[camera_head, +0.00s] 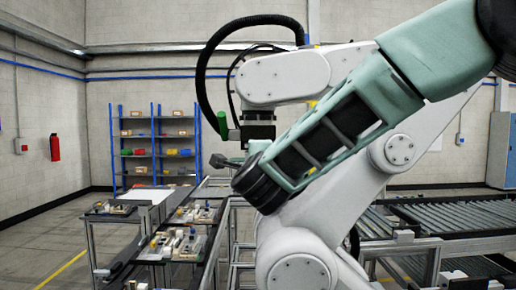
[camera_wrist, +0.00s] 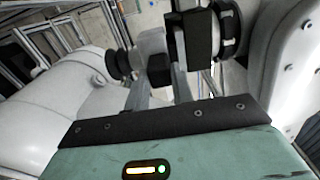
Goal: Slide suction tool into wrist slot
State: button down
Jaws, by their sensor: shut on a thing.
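My gripper (camera_wrist: 158,72) shows two grey fingers in the wrist view, shut on a dark block with a light grey body, which I take to be the suction tool (camera_wrist: 152,44). Black round parts lie on both sides of it; which belong to the tool is unclear. In the head view my gripper (camera_head: 236,161) is mostly behind my teal arm, beside and below the white robot arm's wrist (camera_head: 258,131), a dark block with a green part at its left. The slot itself cannot be made out. Whether the tool touches the wrist I cannot tell.
The white industrial robot arm (camera_head: 300,272) stands close behind my arm, with a black hose looping above. Fixture pallets (camera_head: 178,243) with small parts lie on the conveyor at left. Blue shelving (camera_head: 156,140) stands at the back; a roller conveyor (camera_head: 450,217) is at right.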

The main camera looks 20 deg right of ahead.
jog(key=shift+w, duration=0.1)
dwell(0.3)
jog(key=shift+w+d+r+b, duration=0.1)
jog(key=shift+w+d+b, duration=0.2)
jog(key=shift+w, duration=0.35)
jog(key=shift+w, duration=0.15)
jog(key=shift+w+d+b, duration=0.15)
jog(key=shift+w+b, duration=0.15)
jog(key=shift+w, duration=0.2)
jog(key=shift+w+d, duration=0.15)
jog(key=shift+w, duration=0.25)
dwell(0.3)
jog(key=shift+w, duration=0.2)
jog(key=shift+b, duration=0.55)
